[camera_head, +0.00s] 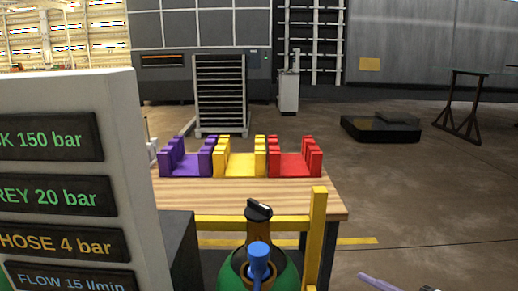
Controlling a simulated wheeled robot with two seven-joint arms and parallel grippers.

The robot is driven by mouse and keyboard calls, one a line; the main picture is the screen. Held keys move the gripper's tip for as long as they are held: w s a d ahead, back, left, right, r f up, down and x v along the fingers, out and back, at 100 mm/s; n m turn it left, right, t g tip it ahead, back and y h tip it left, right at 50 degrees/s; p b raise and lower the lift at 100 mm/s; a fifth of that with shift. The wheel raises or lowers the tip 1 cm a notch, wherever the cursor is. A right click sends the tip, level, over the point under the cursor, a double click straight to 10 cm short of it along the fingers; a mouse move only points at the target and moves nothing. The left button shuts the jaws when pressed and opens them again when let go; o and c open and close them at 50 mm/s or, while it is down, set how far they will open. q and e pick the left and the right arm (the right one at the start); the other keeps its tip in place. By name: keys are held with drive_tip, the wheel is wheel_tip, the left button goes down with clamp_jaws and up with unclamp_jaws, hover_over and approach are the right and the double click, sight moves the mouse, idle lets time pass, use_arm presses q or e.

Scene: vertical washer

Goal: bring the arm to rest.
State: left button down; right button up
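Neither of my grippers can be made out in the head view. A thin purple bar (379,283) enters at the bottom edge, right of centre. Its lower part is cut off, so I cannot tell what bears it. A green rounded body (284,279), like a gas cylinder, stands at bottom centre. A blue part (259,262) and a black knob (259,209) show at its top. On the left is a light grey panel (138,160) with dark displays reading "K 150 bar", "REY 20 bar", "HOSE 4 bar" and "FLOW 15 l/min".
A wooden table (240,195) carries purple (184,166), yellow (240,166) and red (294,165) slotted holders. A yellow post (318,215) stands at its front right. A slatted rack (220,92) and a low black platform (380,130) are farther back. The right floor is mostly clear.

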drive_tip(key=s+d+f+m+g+h, duration=0.3)
drive_tip(key=s+d+f+m+h, duration=0.3)
drive_tip(key=s+f, duration=0.55)
drive_tip(key=s+d+f+m+g+h, duration=0.2)
drive_tip(key=s+d+f+m+h, duration=0.2)
drive_tip(key=s+d+f, duration=0.6)
drive_tip(key=s+a+f+m+y, duration=0.1)
drive_tip(key=a+m, duration=0.3)
drive_tip(key=a, duration=0.7)
drive_tip(key=s+a+f+m, duration=0.2)
drive_tip(key=a+m, duration=0.2)
drive_tip(key=a, duration=0.8)
drive_tip(key=shift+s+a+t+y, duration=0.15)
drive_tip(key=shift+s+t+y, duration=0.05)
drive_tip(key=shift+t+y, duration=0.2)
